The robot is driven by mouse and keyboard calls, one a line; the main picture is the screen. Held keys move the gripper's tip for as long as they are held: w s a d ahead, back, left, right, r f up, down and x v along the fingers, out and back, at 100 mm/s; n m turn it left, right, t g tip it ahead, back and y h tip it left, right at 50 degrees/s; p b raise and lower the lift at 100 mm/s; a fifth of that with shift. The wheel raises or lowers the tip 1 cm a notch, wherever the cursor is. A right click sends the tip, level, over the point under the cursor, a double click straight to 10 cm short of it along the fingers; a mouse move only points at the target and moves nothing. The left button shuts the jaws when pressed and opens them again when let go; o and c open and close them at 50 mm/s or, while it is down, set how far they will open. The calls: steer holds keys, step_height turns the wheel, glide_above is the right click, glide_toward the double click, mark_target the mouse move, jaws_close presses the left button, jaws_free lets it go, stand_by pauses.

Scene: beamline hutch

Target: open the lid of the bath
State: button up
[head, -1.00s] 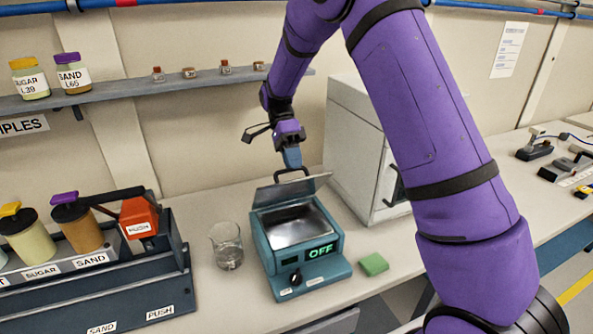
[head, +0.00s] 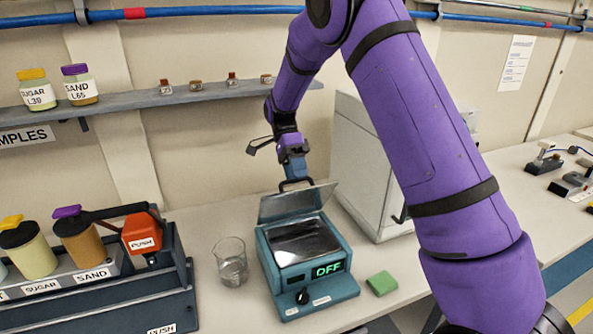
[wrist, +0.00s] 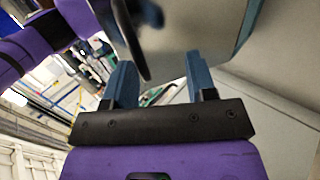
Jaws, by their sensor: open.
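The teal bath (head: 310,255) stands on the bench with its display reading OFF. Its lid (head: 299,203) is raised and tilted back, leaving the shiny metal basin (head: 305,238) uncovered. A dark loop handle (head: 296,181) is on the lid's upper edge. My gripper (head: 297,174) is just above and behind the lid by the handle. In the wrist view its two blue fingers (wrist: 160,82) are spread apart with nothing between them. The grey lid (wrist: 185,30) and the dark handle (wrist: 132,40) lie close ahead of the fingers there. Whether they touch cannot be told.
A glass beaker (head: 231,262) stands left of the bath and a green block (head: 382,283) lies to its right. A white cabinet (head: 365,170) is behind right. The dispenser rack (head: 110,295) fills the left. A shelf (head: 140,105) with jars runs along the wall.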

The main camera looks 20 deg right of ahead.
steer(key=shift+r, duration=0.15)
stand_by(0.3)
steer(key=s+r, duration=0.2)
steer(key=s, duration=0.6)
steer(key=s+r, duration=0.3)
steer(key=s, duration=0.5)
steer(key=shift+a, duration=0.1)
